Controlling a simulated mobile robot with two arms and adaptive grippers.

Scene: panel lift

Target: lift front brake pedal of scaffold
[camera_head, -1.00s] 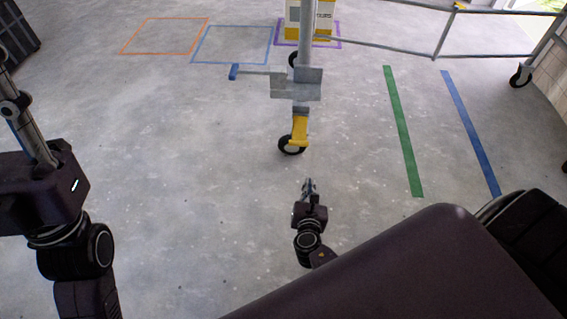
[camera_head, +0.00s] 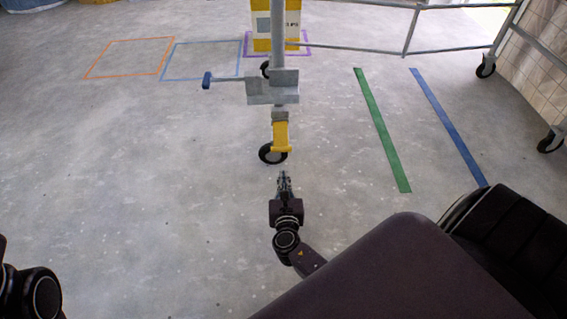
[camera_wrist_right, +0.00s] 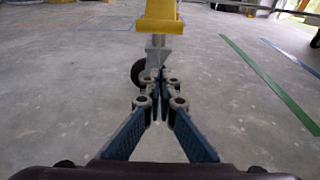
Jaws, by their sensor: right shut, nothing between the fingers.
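The yellow front brake pedal (camera_head: 281,136) sits above the black caster wheel (camera_head: 272,154) at the foot of the scaffold's near post (camera_head: 277,60). In the right wrist view the yellow pedal (camera_wrist_right: 160,22) is at the top centre, with the wheel (camera_wrist_right: 138,72) below it, partly hidden by the fingers. My right gripper (camera_head: 284,178) is low, just in front of the wheel on the near side. Its fingertips (camera_wrist_right: 160,80) are together and empty, apart from the pedal and below it in the wrist picture. My left gripper is out of view; only part of my left arm shows at lower left.
Scaffold rails (camera_head: 408,40) run to the right, with more casters (camera_head: 486,66) near a tiled wall (camera_head: 540,70). A yellow and white box (camera_head: 288,22) stands behind the post. Green (camera_head: 381,130) and blue (camera_head: 447,125) floor strips lie right.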

